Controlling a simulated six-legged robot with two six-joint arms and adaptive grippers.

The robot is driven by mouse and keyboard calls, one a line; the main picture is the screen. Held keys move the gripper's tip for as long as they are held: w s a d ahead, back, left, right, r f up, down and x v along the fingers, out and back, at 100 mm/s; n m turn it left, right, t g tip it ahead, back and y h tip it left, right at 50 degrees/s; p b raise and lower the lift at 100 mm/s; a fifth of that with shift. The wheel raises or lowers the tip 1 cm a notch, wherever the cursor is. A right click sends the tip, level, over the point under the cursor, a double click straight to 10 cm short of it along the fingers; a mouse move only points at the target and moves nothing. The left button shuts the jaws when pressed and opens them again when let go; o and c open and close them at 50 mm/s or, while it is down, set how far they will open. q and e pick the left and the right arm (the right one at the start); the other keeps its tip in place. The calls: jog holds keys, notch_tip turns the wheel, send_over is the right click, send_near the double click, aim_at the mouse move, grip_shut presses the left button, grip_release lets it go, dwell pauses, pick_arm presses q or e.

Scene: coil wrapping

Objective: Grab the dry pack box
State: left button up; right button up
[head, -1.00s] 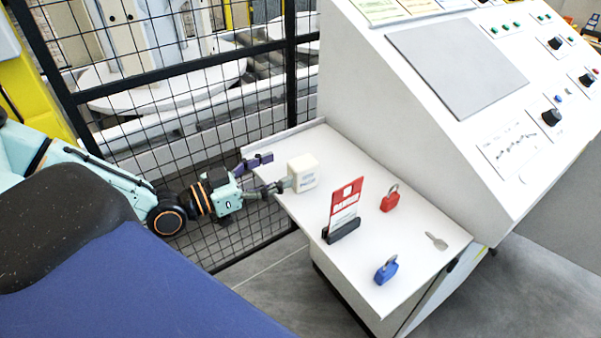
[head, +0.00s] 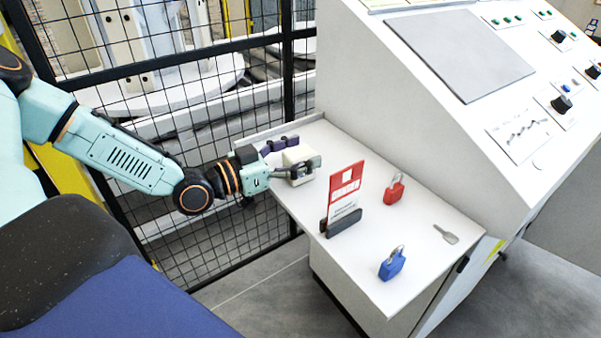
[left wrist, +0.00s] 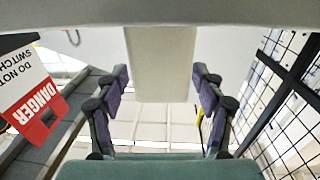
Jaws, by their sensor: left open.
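The dry pack box (head: 297,156) is a small cream-white box at the far left corner of the white shelf (head: 390,230). My left gripper (head: 292,158) is open around it, one finger on the near side and one toward the back. In the left wrist view the box (left wrist: 160,65) stands between the two spread fingers of the gripper (left wrist: 160,85), with a gap visible on each side. The near finger hides part of the box in the head view. My right gripper is not in view.
A red-and-white danger sign (head: 345,192) in a dark holder stands close to the box. A red padlock (head: 394,188), a blue padlock (head: 392,263) and a key (head: 446,234) lie farther along the shelf. A black mesh fence (head: 200,130) runs behind my left arm.

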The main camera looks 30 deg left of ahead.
aim_at(299, 151)
pick_arm(q)
jog(key=shift+a, duration=0.1)
jog(key=shift+r, duration=0.1)
jog(key=shift+w, duration=0.1)
jog(key=c, duration=1.3)
notch_tip(299, 151, up, 10)
jog(key=p, duration=0.8)
jog(key=shift+p, duration=0.35)
